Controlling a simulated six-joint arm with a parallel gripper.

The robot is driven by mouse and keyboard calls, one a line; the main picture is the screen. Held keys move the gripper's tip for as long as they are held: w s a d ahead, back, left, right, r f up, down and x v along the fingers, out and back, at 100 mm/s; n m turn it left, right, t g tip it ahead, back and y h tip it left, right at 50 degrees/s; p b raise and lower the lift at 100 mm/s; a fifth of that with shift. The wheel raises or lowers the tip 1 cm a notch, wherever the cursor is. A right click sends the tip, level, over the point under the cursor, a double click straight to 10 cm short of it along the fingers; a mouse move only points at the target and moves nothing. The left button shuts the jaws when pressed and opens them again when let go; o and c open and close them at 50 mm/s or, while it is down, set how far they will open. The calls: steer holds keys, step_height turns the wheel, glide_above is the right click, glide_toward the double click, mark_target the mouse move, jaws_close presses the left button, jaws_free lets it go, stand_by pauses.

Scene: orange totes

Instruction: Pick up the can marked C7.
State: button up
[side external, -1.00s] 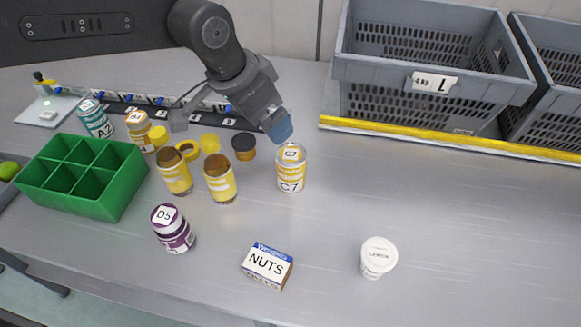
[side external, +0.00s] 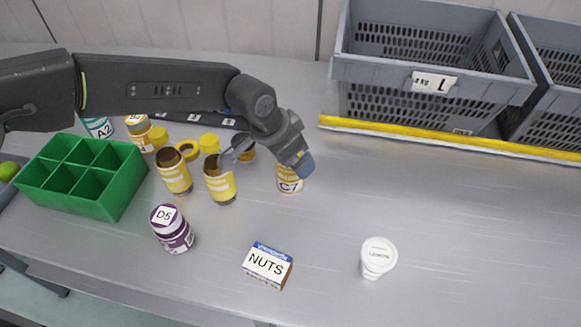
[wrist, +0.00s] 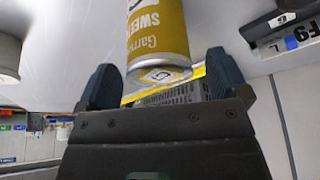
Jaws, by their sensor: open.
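The can marked C7 (side external: 289,184) is yellow and white and stands upright on the grey table. My gripper (side external: 268,160) is open just above and to its left in the side view, and its blue fingertip hides the can's upper part. In the wrist view, a yellow can (wrist: 158,35) shows beyond my gripper (wrist: 165,80), roughly between the two spread fingers. Its end carries a small label that I cannot read clearly. I cannot tell whether a finger touches it.
A green divided box (side external: 118,190), purple D5 jar (side external: 173,236), NUTS box (side external: 267,267) and white LEMON jar (side external: 378,258) stand around. A grey crate (side external: 432,72) is behind. The right table is clear.

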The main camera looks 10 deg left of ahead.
steer(key=shift+w+d+f, duration=0.15)
steer(key=shift+w+f, duration=0.05)
steer(key=shift+f, duration=0.25)
steer(key=shift+r, duration=0.1)
steer(key=c, duration=1.2)
